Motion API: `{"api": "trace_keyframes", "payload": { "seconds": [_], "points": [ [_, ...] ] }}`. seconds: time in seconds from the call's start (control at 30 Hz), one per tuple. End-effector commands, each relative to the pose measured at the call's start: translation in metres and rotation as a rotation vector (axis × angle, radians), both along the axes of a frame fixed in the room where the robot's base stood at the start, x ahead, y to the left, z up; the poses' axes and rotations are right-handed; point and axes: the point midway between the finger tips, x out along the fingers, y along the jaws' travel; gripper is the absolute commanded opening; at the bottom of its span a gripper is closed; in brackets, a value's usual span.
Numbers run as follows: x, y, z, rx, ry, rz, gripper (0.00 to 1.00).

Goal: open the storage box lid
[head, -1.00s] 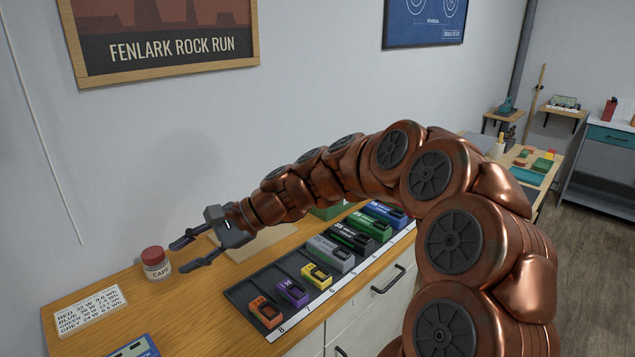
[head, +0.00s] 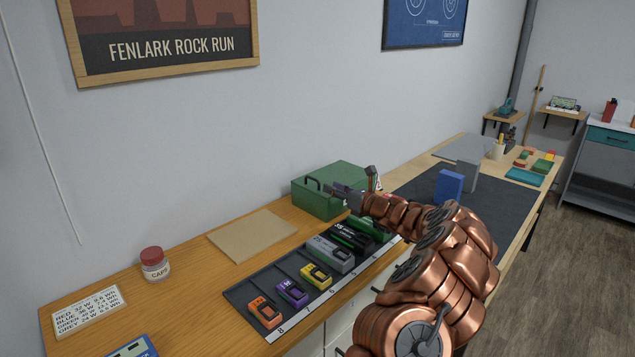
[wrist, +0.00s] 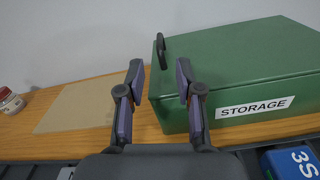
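The green storage box (head: 335,178) stands on the wooden bench against the wall, with its lid shut. In the wrist view the box (wrist: 240,72) fills the right side, with a white STORAGE label on its front. Its dark handle (wrist: 161,50) stands at the left edge of the lid. My gripper (head: 334,190) is in front of the box in the head view and hides part of it. In the wrist view my gripper (wrist: 157,80) is open and empty. Its right finger overlaps the box's front left part; the left finger is clear of the box. I cannot tell whether it touches.
A black tray (head: 238,296) with several coloured battery packs lies in front of the box. A tan board (head: 250,234) lies left of it, then a red-capped jar (head: 154,263). A blue block (head: 448,187) and a grey block (head: 467,176) stand on the dark mat to the right.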

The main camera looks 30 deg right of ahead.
Motion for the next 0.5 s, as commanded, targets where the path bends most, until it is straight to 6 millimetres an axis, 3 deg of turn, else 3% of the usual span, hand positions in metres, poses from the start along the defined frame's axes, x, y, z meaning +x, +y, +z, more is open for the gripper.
{"api": "trace_keyframes", "payload": {
  "seconds": [0.5],
  "points": [
    [0.054,0.013,0.000,0.000,0.003,0.000,0.35]
  ]
}}
